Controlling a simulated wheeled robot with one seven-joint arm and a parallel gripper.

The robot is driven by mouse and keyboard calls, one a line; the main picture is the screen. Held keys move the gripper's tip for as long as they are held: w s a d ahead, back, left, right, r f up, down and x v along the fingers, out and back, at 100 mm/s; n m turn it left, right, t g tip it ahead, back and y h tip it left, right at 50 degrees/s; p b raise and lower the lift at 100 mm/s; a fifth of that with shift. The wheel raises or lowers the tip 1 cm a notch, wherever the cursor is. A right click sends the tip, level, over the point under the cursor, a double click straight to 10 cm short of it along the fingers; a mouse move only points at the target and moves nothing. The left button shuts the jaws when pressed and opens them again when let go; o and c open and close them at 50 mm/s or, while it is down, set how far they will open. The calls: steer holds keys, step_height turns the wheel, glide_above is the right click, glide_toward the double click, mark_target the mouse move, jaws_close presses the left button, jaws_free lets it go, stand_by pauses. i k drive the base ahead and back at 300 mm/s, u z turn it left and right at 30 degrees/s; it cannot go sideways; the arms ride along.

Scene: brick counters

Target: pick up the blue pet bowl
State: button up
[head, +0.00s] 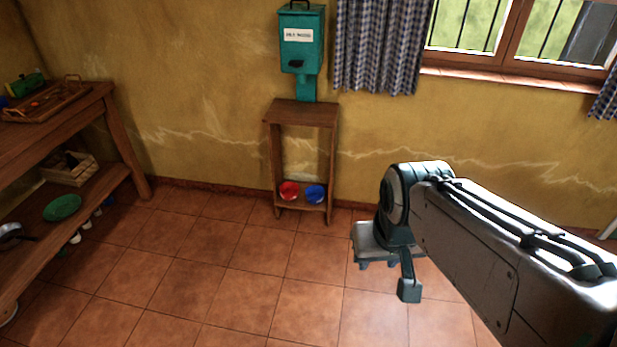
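The blue pet bowl (315,194) sits on the low shelf of a small wooden stand (304,113) against the far wall. A red bowl (289,191) stands just left of it on the same shelf. My gripper (377,265) hangs pointing down over the tiled floor, to the right of the stand in the picture and nearer to me, apart from both bowls. Its fingers are small and partly hidden under the wrist, so I cannot tell whether they are open or shut. I see nothing held in it.
A teal dispenser (302,55) stands on top of the stand. A wooden table (95,100) at the left carries a tray (45,103); its lower shelf holds a crate (68,168) and a green plate (62,208). The tiled floor (230,270) before the stand is clear.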

mark_target(315, 195)
steer(key=z, duration=0.6)
steer(key=i, duration=2.3)
steer(key=u, duration=2.35)
